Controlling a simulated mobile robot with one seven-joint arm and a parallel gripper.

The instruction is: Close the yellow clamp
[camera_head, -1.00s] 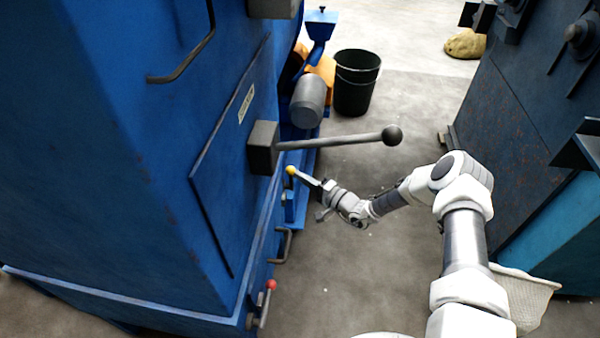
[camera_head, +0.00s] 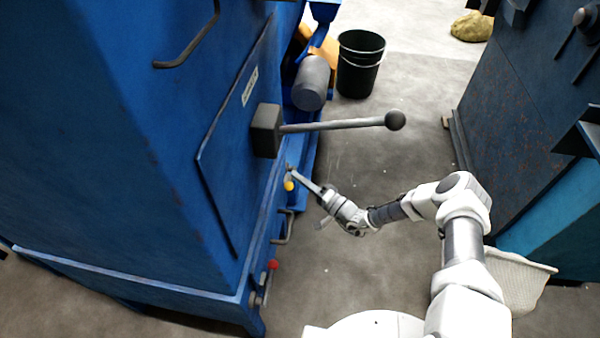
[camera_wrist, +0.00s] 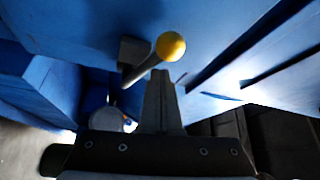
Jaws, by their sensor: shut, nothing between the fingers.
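The yellow clamp shows as a round yellow knob (camera_head: 289,186) low on the side of the blue machine, below the large grey lever. In the wrist view the yellow knob (camera_wrist: 171,46) sits at the end of a short dark rod, which runs to a dark block on the blue surface. My gripper (camera_head: 293,171) is shut and empty, its fingertips right beside the knob and slightly above it in the head view. In the wrist view the shut fingers (camera_wrist: 162,75) end just short of the knob; whether they touch it I cannot tell.
A large grey lever with a dark ball (camera_head: 395,120) sticks out above my wrist. A red knob (camera_head: 272,264) and a bent handle (camera_head: 284,228) are lower on the machine (camera_head: 100,150). A black bucket (camera_head: 360,65) stands behind.

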